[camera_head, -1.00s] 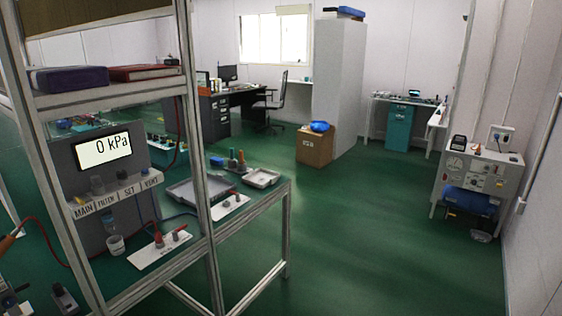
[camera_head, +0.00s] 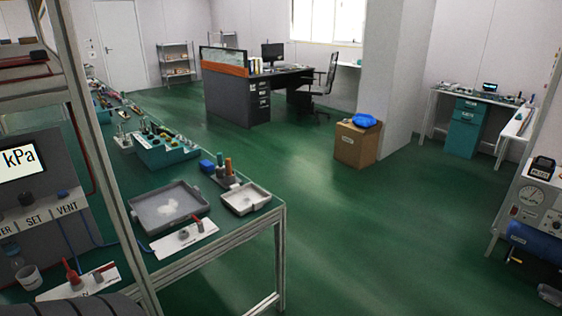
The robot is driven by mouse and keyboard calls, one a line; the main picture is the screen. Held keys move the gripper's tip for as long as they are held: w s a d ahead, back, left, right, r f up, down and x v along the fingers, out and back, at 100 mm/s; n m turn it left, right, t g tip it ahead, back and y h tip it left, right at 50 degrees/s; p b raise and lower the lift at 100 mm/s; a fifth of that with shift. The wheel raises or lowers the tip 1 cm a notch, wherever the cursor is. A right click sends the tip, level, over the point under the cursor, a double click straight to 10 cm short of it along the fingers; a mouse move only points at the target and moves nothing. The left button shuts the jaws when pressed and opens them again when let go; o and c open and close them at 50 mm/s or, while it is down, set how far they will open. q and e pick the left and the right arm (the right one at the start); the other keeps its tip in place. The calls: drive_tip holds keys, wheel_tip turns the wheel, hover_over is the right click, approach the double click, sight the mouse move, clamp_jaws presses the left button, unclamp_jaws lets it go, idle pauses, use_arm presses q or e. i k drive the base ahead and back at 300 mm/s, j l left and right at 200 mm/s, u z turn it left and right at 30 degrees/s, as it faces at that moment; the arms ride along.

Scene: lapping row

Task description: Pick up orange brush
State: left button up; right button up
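An upright orange-handled tool (camera_head: 228,167), which may be the orange brush, stands in a small grey holder (camera_head: 227,182) on the long green-topped bench (camera_head: 252,221) at the left. A green-handled tool (camera_head: 219,161) stands beside it. They are too small to tell whether either has bristles. Neither of my grippers shows in the head view, so I cannot see their state.
A grey tray (camera_head: 183,191), a smaller pale tray (camera_head: 262,202) and a teal rack (camera_head: 178,155) sit on the bench. A metal frame post (camera_head: 107,168) stands in front. A cardboard box (camera_head: 347,147) stands on the open green floor (camera_head: 370,235).

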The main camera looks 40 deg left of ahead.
sight(227, 162)
drive_tip(key=i+u, duration=0.45)
drive_tip(key=i+l+u, duration=0.25)
drive_tip(key=u, duration=0.2)
drive_tip(key=i+l+u, duration=0.45)
drive_tip(key=k+j, duration=0.1)
